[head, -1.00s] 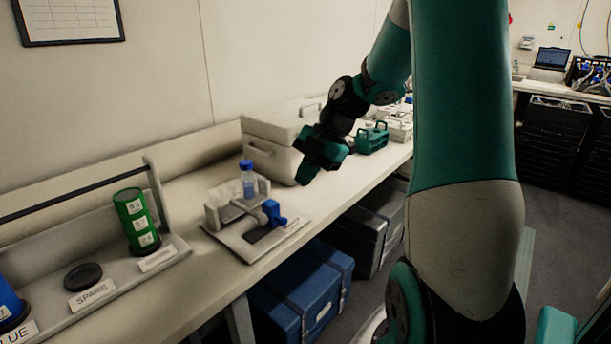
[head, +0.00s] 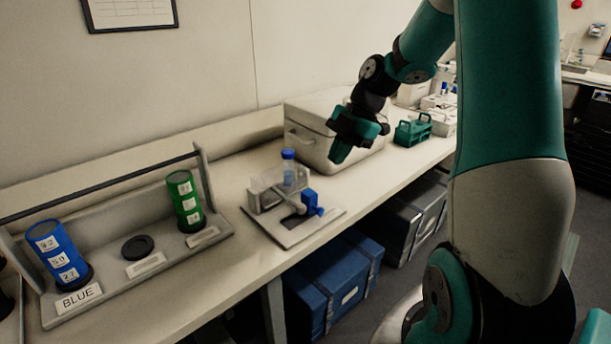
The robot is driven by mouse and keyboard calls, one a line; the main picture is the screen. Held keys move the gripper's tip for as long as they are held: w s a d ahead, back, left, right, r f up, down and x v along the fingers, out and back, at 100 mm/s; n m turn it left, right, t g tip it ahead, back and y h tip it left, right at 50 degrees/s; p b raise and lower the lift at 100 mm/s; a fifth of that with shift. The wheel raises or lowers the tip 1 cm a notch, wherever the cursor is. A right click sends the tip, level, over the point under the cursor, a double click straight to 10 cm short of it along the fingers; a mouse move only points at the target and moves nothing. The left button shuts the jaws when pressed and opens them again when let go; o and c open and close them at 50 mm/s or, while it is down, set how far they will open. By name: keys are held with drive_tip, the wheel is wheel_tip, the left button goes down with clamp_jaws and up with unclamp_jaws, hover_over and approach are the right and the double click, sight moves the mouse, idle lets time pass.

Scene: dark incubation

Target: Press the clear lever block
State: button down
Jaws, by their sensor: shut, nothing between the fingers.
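A device on a light base plate (head: 306,232) stands on the bench in the middle of the head view. It carries clear block-like parts (head: 265,193), a blue-capped bottle (head: 289,172) and a blue piece (head: 311,202) on its right side. I cannot tell which part is the clear lever block. My gripper (head: 340,154) is shut and empty. It hangs in the air above and to the right of the device, apart from it, in front of the white box.
A rack (head: 147,268) at the left holds a blue cylinder (head: 58,252), a green cylinder (head: 186,200) and a black disc (head: 137,247). A white box (head: 305,133) and a teal carrier (head: 413,130) stand at the back.

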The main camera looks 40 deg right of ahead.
drive_tip(key=w+r+p, duration=0.1)
drive_tip(key=w+r+g+p, duration=0.1)
drive_tip(key=r+p, duration=0.1)
drive_tip(key=shift+w+a, duration=0.2)
drive_tip(key=shift+w, duration=0.05)
drive_tip(key=s+p+x, duration=0.1)
drive_tip(key=p+x, duration=0.3)
drive_tip(key=x, duration=1)
drive_tip(key=shift+w+d+f, duration=0.15)
drive_tip(key=shift+w, duration=0.15)
